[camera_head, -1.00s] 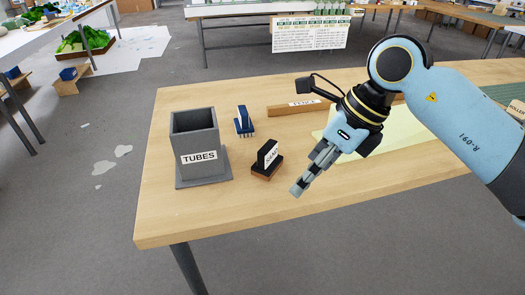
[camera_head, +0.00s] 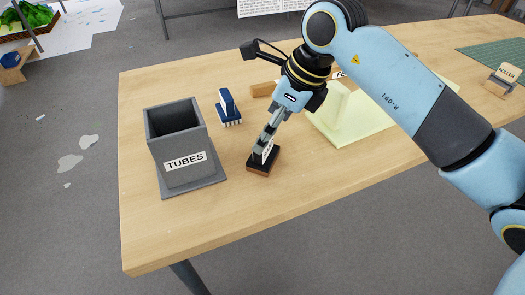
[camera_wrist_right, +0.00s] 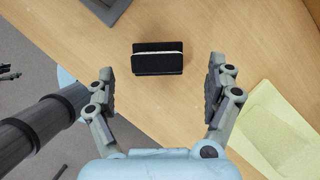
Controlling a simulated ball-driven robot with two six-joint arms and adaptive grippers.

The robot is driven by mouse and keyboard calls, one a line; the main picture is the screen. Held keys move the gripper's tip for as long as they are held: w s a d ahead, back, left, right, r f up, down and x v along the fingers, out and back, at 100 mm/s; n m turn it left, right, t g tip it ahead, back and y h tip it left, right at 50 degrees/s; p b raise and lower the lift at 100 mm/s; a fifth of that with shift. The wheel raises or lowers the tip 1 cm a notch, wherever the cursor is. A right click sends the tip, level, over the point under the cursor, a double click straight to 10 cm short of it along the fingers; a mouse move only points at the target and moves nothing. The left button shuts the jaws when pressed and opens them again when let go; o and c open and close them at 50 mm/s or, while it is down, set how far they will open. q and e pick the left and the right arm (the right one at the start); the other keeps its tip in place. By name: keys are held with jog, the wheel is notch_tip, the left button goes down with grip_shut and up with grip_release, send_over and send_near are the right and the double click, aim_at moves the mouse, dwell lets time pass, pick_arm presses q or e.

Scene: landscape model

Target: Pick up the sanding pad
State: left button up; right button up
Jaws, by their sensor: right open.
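The sanding pad (camera_head: 262,167), a black block with an upright grip and brown base, stands on the wooden table to the right of the tube holder. My right gripper (camera_head: 267,143) is directly over it, pointing down, and overlaps its upper part in the head view. In the right wrist view the pad (camera_wrist_right: 157,64) lies crosswise between the two spread fingers of the right gripper (camera_wrist_right: 162,75), with a gap on each side. Its pale label shows only partly.
A grey holder marked TUBES (camera_head: 184,165) stands to the left. A blue brush-like tool (camera_head: 228,107) is behind the pad. A wooden bar (camera_head: 263,89) and pale yellow sheets (camera_head: 350,120) lie behind and to the right. The table's front is clear.

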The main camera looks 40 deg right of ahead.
jog(key=x, duration=0.4)
jog(key=shift+s+a, duration=0.1)
jog(key=shift+s, duration=0.2)
jog(key=shift+w+f, duration=0.15)
jog(key=shift+f, duration=0.2)
jog(key=shift+c, duration=0.4)
jog(key=c, duration=0.4)
pick_arm(q)
jog(key=shift+w+r, duration=0.15)
jog(key=shift+w, duration=0.7)
pick_arm(e)
jog(key=c, duration=0.9)
jog(key=shift+o, duration=0.2)
jog(key=shift+r, duration=0.15)
notch_tip(320, 180, up, 4)
jog(key=shift+r, duration=0.15)
pick_arm(q)
jog(key=shift+w+d+r+p, duration=0.1)
jog(key=shift+w+r+p, duration=0.05)
jog(key=shift+r+p, duration=0.2)
pick_arm(e)
jog(key=s+d+r, duration=0.5)
jog(key=d+r, duration=0.1)
jog(key=d, duration=0.4)
jog(key=shift+d+r, duration=0.15)
jog(key=shift+r, duration=0.1)
